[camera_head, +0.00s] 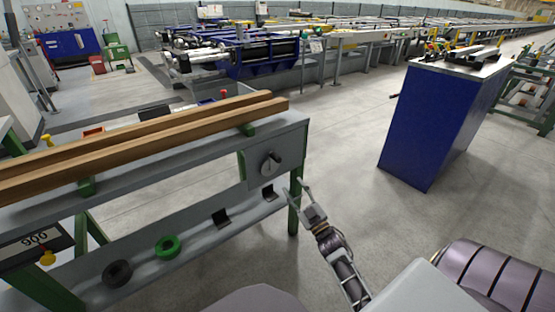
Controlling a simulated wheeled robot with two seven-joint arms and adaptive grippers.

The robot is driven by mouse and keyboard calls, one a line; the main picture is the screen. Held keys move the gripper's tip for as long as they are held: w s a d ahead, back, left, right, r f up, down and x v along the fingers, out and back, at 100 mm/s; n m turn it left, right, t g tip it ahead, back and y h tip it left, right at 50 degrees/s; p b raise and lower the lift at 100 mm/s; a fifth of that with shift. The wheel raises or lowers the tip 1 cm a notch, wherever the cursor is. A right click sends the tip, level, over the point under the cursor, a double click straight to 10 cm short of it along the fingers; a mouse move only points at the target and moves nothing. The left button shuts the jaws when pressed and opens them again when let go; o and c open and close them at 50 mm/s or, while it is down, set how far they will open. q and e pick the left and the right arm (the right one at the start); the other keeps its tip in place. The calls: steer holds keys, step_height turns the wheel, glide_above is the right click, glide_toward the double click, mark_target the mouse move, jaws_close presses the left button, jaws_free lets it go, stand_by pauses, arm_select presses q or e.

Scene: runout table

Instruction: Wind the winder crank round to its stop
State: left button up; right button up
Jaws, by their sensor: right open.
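The winder crank (269,162) is a small dark handle on a round light disc, set on the grey end plate of the runout table (240,172). It sits near the table's right end, below the wooden beams. My right gripper (296,190) is open and empty. In the picture it is just below and to the right of the crank, beside the table's green leg, and appears apart from the crank. My left gripper is not in view.
Two long wooden beams (150,142) lie along the table top. A black ring (117,273), a green ring (167,246) and dark brackets (221,218) are on the lower rail. A blue cabinet (432,125) stands at the right. The floor between is clear.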

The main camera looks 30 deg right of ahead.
mark_target(279, 162)
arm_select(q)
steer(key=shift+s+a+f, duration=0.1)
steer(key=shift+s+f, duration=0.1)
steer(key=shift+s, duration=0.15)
arm_select(e)
steer(key=m, duration=0.5)
steer(key=r+m, duration=0.1)
steer(key=m, duration=0.1)
steer(key=shift+s+a+m, duration=0.1)
steer(key=shift+s+m, duration=0.05)
steer(key=shift+m, duration=0.15)
steer(key=b+x, duration=0.3)
steer(key=x, duration=0.9)
steer(key=shift+r, duration=0.1)
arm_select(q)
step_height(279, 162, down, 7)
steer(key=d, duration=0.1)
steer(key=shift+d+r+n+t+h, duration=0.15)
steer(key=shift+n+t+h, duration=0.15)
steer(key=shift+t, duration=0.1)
arm_select(e)
steer(key=shift+x, duration=0.85)
steer(key=shift+s+r, duration=0.1)
